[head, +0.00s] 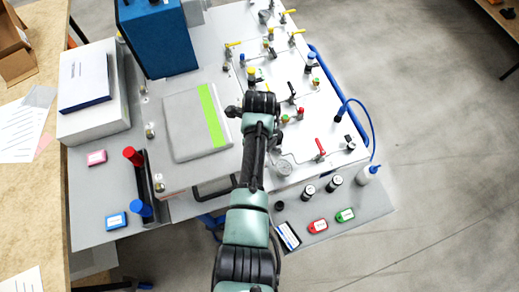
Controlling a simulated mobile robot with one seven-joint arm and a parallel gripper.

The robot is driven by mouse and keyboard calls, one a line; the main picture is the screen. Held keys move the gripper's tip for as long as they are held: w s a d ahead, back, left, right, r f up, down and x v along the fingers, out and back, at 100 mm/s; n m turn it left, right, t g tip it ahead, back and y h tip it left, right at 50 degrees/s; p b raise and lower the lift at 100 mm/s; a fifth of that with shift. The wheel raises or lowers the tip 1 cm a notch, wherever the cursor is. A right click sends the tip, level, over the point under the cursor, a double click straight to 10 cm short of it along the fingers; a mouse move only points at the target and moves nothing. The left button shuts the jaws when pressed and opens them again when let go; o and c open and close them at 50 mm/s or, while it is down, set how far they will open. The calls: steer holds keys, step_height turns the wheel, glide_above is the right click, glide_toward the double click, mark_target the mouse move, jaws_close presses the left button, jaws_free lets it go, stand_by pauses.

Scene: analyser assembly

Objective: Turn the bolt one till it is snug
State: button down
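My arm reaches up from the bottom centre over the analyser's panel (325,115). Its end, with my gripper (272,138), is over the left part of the panel, right of the grey cover with the green stripe (197,125). My own wrist hides most of the gripper, so its fingers and anything between them cannot be made out. Small metal bolt-like posts stand left of the cover, one at its upper left (150,131) and one at its lower left (159,186). I cannot tell which is bolt one, or whether any bolt is under my wrist.
Valves with yellow, red and blue handles and a gauge (284,167) crowd the panel. A tall blue box (157,38) stands behind the cover. Red and blue handles (133,156) stand at left.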

steer(key=shift+w+r, duration=0.15)
steer(key=shift+w, duration=0.05)
steer(key=c, duration=0.9)
jaws_free()
steer(key=shift+c, duration=0.2)
steer(key=shift+o, duration=1.1)
steer(key=shift+s, duration=0.1)
step_height(320, 180, up, 13)
steer(key=b, duration=0.2)
